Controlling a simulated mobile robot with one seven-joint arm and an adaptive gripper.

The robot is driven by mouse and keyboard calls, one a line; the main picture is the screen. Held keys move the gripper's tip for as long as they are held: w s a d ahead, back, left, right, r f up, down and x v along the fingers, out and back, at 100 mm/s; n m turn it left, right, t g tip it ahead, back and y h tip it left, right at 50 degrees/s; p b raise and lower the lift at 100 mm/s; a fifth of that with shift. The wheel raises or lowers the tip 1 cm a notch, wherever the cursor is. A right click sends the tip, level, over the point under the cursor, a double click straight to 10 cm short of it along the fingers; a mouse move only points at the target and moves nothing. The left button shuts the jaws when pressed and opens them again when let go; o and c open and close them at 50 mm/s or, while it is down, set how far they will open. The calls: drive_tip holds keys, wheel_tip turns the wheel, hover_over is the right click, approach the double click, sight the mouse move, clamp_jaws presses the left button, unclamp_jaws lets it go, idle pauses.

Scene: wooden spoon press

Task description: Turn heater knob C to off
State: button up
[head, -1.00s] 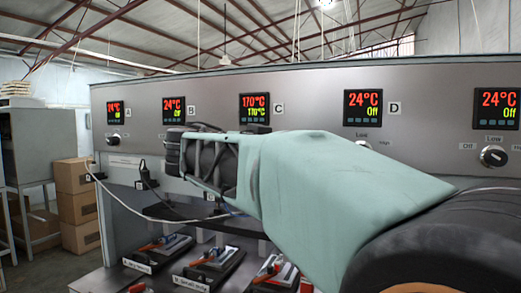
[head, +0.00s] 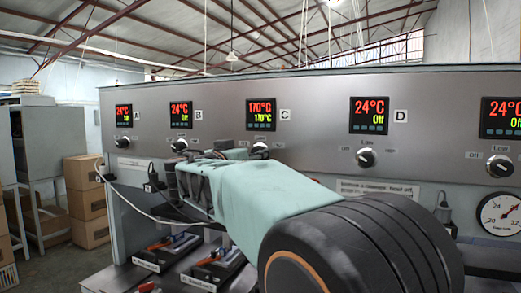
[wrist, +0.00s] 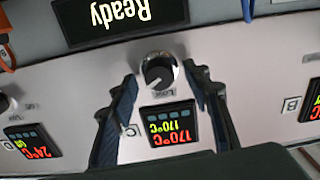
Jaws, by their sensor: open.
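Heater knob C (head: 259,149) is a round dark knob on the grey panel, below display C (head: 261,114), which reads 170°C in red and 170°C in yellow. My arm partly covers the area below it in the head view. In the wrist view, which is upside down, knob C (wrist: 160,71) shows clearly with the "Low" label beside it. My gripper (wrist: 161,80) is open, with one dark finger on each side of the knob in that view. It holds nothing, and I cannot tell whether it touches the knob. Its fingertips are not clear in the head view.
Displays A (head: 124,117), B (head: 181,114) and D (head: 369,115) show 24°C. Knob D (head: 366,158) and knob B (head: 180,145) flank knob C. A dark "Ready" screen (wrist: 103,17) is on the wrist view's upper edge. Cardboard boxes (head: 86,200) stand at left.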

drive_tip(key=shift+w+d, duration=0.25)
drive_tip(key=shift+w, duration=0.25)
drive_tip(key=c, duration=1.2)
drive_tip(key=shift+o, duration=0.2)
